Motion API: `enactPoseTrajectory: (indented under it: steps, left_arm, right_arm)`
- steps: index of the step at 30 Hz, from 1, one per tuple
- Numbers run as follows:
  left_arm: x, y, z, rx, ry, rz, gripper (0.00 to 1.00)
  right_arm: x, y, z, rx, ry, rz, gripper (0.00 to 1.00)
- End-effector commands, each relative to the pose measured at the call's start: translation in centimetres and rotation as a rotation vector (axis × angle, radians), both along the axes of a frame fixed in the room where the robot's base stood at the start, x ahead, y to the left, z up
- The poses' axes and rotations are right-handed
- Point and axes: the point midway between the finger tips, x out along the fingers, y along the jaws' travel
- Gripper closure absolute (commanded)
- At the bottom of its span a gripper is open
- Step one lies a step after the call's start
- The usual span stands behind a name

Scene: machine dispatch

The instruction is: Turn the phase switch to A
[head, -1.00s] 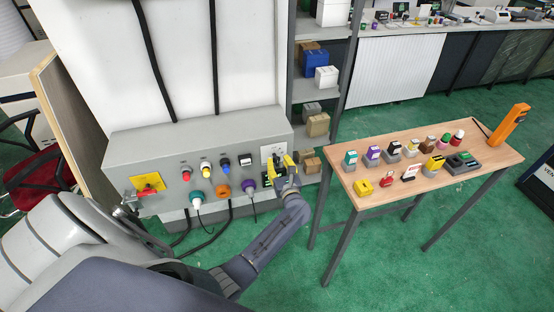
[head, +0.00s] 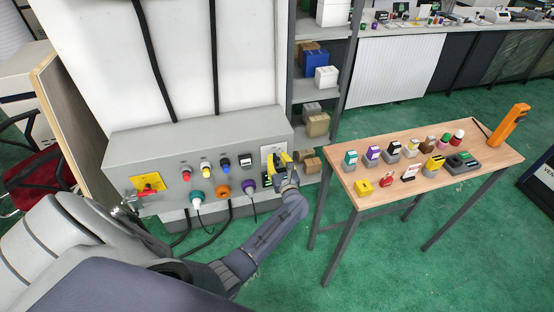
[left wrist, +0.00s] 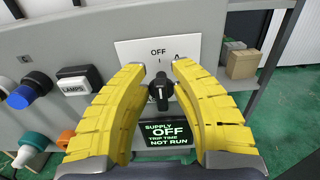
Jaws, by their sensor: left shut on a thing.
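The phase switch is a black rotary knob (left wrist: 160,91) on a white plate (left wrist: 150,48) at the right end of the grey control box. Its white line points up to the OFF mark; another mark to the right is partly hidden by a finger. My left gripper (left wrist: 159,72) has its yellow fingers on both sides of the knob and is shut on it. In the head view this gripper (head: 280,170) is at the box's right end and mostly hides the knob. My right gripper is not in view.
A display (left wrist: 165,134) below the knob reads SUPPLY OFF, TRIP TIME NOT RUN. A black LAMPS switch (left wrist: 76,83) and coloured buttons and plugs are to its left. A wooden table (head: 345,180) with several small parts stands to the right, with green floor between.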

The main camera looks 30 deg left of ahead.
Motion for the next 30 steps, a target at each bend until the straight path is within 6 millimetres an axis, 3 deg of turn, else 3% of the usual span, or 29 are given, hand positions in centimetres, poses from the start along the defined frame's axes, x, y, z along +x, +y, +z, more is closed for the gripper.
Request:
enactPoseTrajectory:
  steps: [14, 30]
  left_arm:
    - [0.09, 0.08, 0.0, 0.033, 0.039, 0.002, 1.0]
    - [0.69, -0.42, -0.13, 0.315, 0.349, 0.002, 1.0]
  right_arm:
    - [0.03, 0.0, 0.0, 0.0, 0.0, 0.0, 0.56]
    - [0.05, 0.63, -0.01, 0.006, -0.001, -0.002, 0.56]
